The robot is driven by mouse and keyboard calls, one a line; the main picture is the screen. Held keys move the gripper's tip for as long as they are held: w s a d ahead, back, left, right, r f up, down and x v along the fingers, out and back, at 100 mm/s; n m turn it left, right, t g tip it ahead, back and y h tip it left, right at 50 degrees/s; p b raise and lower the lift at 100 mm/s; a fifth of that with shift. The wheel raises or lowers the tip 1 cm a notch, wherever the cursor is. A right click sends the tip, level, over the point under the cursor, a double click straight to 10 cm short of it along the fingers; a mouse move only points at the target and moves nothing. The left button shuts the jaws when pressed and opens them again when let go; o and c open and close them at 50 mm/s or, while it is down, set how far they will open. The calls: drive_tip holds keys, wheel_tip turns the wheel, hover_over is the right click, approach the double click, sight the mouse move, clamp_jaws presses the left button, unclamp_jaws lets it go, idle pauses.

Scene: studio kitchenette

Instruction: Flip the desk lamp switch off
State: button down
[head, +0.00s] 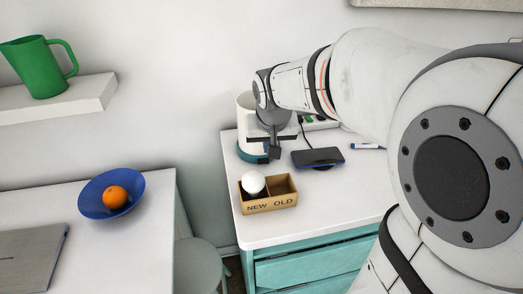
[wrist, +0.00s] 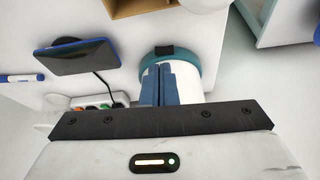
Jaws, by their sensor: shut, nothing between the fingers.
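A white cylindrical body (head: 244,108) on a teal round base (head: 246,152) stands at the back left of the dresser top; I cannot tell for sure that it is the desk lamp. In the wrist view its teal base (wrist: 208,62) carries a small black block (wrist: 164,50), which looks like a switch. Its position, on or off, cannot be told. My gripper (head: 274,153) is shut and empty, beside the white body and above the base. In the wrist view my gripper's fingers (wrist: 166,68) are together just short of the black block; contact cannot be told.
A dark phone (head: 318,157) rests on a stand right of the gripper, with a power strip (head: 318,122) behind and a marker (head: 367,146) farther right. A wooden NEW/OLD box (head: 270,203) holding a white bulb (head: 253,183) stands in front. The dresser's front right is clear.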

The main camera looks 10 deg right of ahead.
sight(263, 162)
drive_tip(key=shift+d+f, duration=0.1)
drive_tip(key=shift+d, duration=0.05)
drive_tip(key=x, duration=0.9)
drive_tip(key=shift+w+f, duration=0.15)
drive_tip(key=shift+f, duration=0.2)
drive_tip(key=shift+w+d+b, duration=0.2)
drive_tip(key=shift+w+b, duration=0.15)
drive_tip(key=shift+b, duration=0.15)
drive_tip(key=shift+a, duration=0.15)
drive_tip(key=shift+s+a, duration=0.15)
drive_tip(key=shift+a, duration=0.55)
